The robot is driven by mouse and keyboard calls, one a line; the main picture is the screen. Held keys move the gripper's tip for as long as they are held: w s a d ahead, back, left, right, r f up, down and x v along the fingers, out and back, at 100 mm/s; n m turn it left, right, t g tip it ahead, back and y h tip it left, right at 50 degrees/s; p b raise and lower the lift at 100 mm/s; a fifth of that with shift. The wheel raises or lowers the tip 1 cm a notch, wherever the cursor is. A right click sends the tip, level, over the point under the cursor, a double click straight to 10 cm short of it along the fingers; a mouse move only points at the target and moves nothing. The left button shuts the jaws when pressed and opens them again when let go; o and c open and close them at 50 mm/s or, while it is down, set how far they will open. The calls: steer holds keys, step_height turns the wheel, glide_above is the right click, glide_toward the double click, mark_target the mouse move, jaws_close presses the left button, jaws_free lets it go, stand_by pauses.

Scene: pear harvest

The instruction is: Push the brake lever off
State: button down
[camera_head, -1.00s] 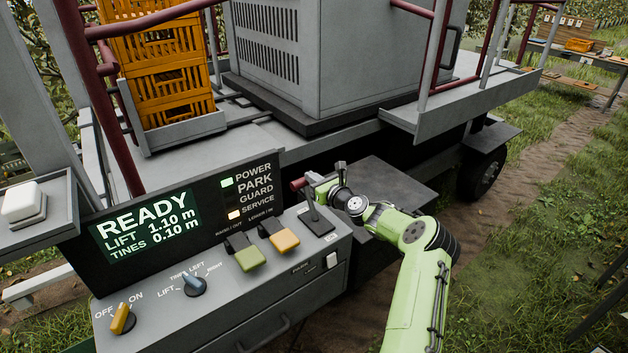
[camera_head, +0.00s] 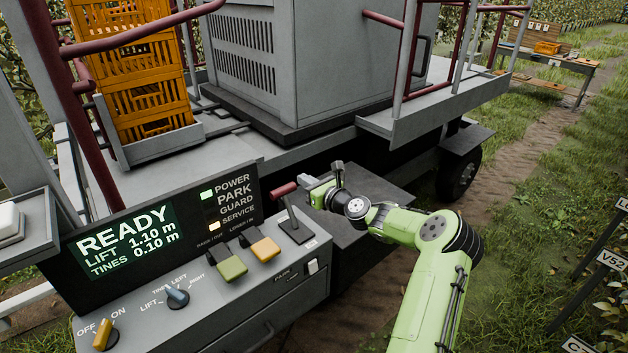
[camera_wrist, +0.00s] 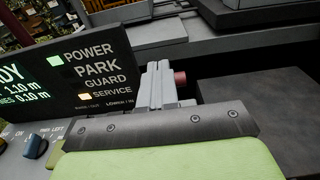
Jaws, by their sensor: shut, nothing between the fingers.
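The brake lever (camera_head: 291,212) is a dark shaft with a red grip (camera_head: 283,189) on a dark plate at the right end of the grey control panel. It leans slightly left in the head view. My gripper (camera_head: 308,189) is shut and empty just right of the red grip, with a small gap or light contact; I cannot tell which. In the wrist view the closed fingers (camera_wrist: 158,82) point ahead, and the red grip end (camera_wrist: 180,78) shows just right of them. The rest of the lever is hidden there.
The display (camera_head: 125,240) reads READY, with green lit by POWER and amber by SERVICE. Green (camera_head: 231,267) and yellow (camera_head: 265,249) paddles, a blue selector (camera_head: 177,297) and a yellow knob (camera_head: 103,333) sit left of the lever. Orange crates (camera_head: 140,75) stand behind.

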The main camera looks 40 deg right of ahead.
steer(key=s+r, duration=0.2)
steer(key=shift+s+d+r, duration=0.1)
steer(key=shift+s+r, duration=0.1)
steer(key=shift+s, duration=0.2)
steer(key=shift+s, duration=0.1)
